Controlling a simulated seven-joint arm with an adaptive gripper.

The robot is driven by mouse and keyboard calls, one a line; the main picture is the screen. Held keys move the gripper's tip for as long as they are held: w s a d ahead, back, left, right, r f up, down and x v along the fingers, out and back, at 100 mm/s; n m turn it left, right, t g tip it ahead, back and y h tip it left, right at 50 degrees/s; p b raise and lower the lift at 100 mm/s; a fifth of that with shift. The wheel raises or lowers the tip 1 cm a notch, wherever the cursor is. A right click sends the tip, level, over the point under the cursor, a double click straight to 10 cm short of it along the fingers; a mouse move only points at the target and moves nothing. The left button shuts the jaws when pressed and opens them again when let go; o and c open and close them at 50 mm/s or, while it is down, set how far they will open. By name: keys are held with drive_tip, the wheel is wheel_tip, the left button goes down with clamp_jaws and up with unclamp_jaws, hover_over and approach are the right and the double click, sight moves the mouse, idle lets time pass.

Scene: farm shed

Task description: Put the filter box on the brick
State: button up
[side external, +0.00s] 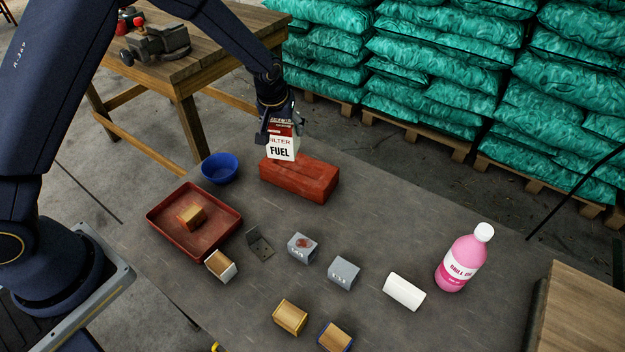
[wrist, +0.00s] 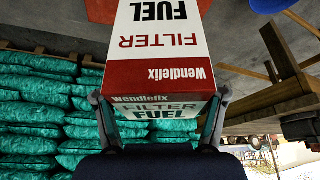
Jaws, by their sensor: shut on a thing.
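The filter box (side external: 282,151) is white and red with "FILTER" and "FUEL" lettering. My gripper (side external: 280,127) is shut on its upper part and holds it roughly upright. The box's lower end is at the back left part of the red brick (side external: 312,181), which lies flat on the grey table. I cannot tell whether the box touches the brick or hangs just above it. In the wrist view the box (wrist: 160,45) fills the middle between the fingers, and bits of the brick (wrist: 100,10) show behind its far end.
A blue bowl (side external: 220,168) stands left of the brick. A red tray (side external: 165,222) holds a small box. A bracket (side external: 261,243), grey blocks, small boxes, a white cylinder (side external: 404,291) and a pink bottle (side external: 460,264) stand nearer the front. The table right of the brick is clear.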

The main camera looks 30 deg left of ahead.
drive_tip(key=shift+w+d+f, duration=0.1)
drive_tip(key=shift+w+f, duration=0.75)
drive_tip(key=shift+f, duration=0.65)
drive_tip(key=shift+w+f, duration=0.9)
drive_tip(key=shift+f, duration=0.65)
drive_tip(key=shift+w+d+f, duration=0.1)
drive_tip(key=shift+w+f, duration=0.75)
drive_tip(key=shift+f, duration=0.65)
drive_tip(key=o, duration=1.4)
drive_tip(key=shift+f, duration=0.15)
